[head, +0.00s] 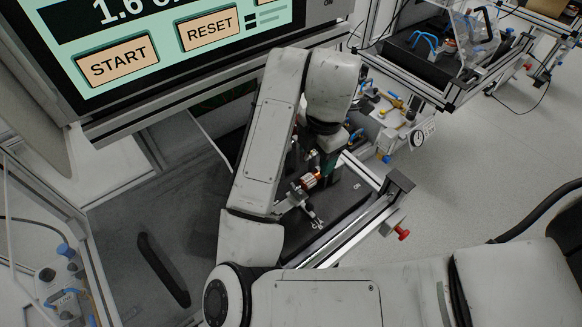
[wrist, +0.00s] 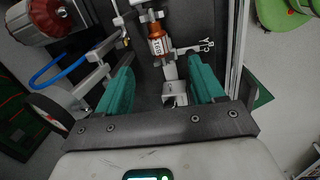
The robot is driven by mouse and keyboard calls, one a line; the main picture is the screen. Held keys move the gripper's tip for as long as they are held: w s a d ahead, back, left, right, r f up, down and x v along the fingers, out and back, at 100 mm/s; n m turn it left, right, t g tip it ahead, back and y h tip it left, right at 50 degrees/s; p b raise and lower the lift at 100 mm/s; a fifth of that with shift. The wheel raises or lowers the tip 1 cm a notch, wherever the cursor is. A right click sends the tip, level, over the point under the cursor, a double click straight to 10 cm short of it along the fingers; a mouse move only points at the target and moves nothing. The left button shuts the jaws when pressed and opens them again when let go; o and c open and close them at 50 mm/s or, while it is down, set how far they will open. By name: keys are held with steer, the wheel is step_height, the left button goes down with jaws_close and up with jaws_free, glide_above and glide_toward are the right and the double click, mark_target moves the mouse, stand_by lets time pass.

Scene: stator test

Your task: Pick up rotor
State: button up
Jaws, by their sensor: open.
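The rotor (wrist: 158,42), a copper-coloured cylinder with a white label and a metal shaft, sits in a metal fixture on the dark test bench, in the upper middle of the wrist view. In the head view the rotor (head: 309,181) shows just below my wrist, partly among the fixture parts. My gripper (wrist: 160,72) is open, with one green finger on each side of the picture's middle. The rotor lies ahead of and between the fingertips, apart from both. In the head view my gripper (head: 328,163) is mostly hidden by my arm.
A red-and-silver motor (wrist: 46,18) and a blue cable (wrist: 62,66) are left of the gripper. A screen (head: 160,40) with START and RESET stands behind the bench. A metal rail (head: 350,228) with a red knob (head: 402,233) edges the bench. A black bar (head: 162,270) lies at left.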

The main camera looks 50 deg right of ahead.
mark_target(307, 179)
steer(key=shift+n+y, duration=0.3)
steer(key=shift+n, duration=0.1)
steer(key=f+b, duration=0.1)
steer(key=f, duration=0.1)
steer(key=w+f+b, duration=0.1)
steer(key=f, duration=0.2)
steer(key=f+b, duration=0.1)
steer(key=f, duration=0.1)
steer(key=shift+w+a+f, duration=0.2)
steer(key=shift+a+f, duration=0.05)
steer(key=shift+f, duration=0.1)
steer(key=shift+w+f+p, duration=0.15)
steer(key=shift+f+p, duration=0.15)
steer(key=shift+f, duration=0.05)
steer(key=shift+d+f, duration=0.15)
steer(key=shift+f, duration=1.1)
steer(key=shift+c, duration=0.3)
jaws_close()
